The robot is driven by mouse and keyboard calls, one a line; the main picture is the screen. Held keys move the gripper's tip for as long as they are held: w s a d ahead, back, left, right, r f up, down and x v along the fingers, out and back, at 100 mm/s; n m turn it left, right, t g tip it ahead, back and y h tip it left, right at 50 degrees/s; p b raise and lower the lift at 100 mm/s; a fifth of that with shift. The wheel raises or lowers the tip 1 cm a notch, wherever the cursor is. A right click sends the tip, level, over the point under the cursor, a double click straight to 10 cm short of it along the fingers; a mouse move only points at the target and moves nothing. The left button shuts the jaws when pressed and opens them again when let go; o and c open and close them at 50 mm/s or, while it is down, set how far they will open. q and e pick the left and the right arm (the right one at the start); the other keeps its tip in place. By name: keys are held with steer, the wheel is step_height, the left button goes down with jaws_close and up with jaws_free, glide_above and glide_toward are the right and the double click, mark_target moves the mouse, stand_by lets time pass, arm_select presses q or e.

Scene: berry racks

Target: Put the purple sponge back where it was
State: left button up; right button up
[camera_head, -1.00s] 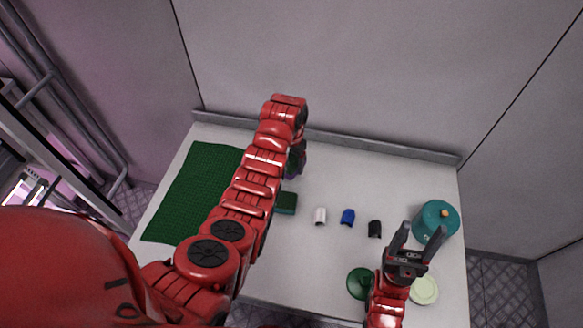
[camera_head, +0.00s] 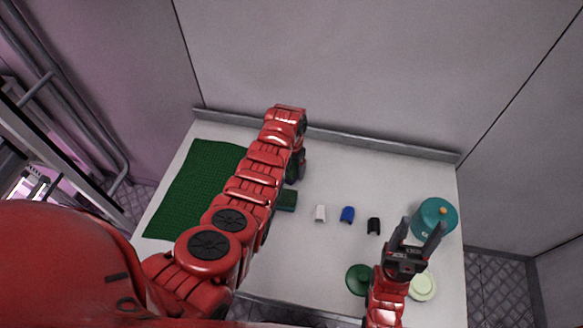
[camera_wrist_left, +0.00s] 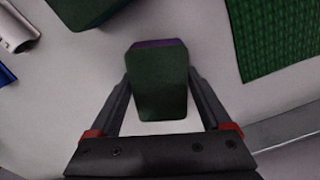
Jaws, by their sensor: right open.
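In the left wrist view, the sponge (camera_wrist_left: 160,85) has a dark green face and a purple edge along its far side. It sits between the two fingers of my left gripper (camera_wrist_left: 160,85), whose tips press close along both its sides; the gripper looks shut on it. In the head view, my left gripper (camera_head: 295,165) is low over the back middle of the table, largely behind my own red arm, and the sponge cannot be made out there. Whether the sponge touches the table is unclear. My right gripper (camera_head: 418,238) is open and empty at the front right.
A dark green block (camera_head: 287,201) lies just in front of my left gripper. White (camera_head: 320,214), blue (camera_head: 347,215) and black (camera_head: 374,226) pieces stand in a row. A green mat (camera_head: 195,180) covers the left. A teal pot (camera_head: 437,217), green lid (camera_head: 358,280) and pale plate (camera_head: 422,287) are right.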

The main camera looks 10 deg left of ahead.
arm_select(q)
steer(key=shift+o, duration=1)
steer(key=shift+r, duration=0.1)
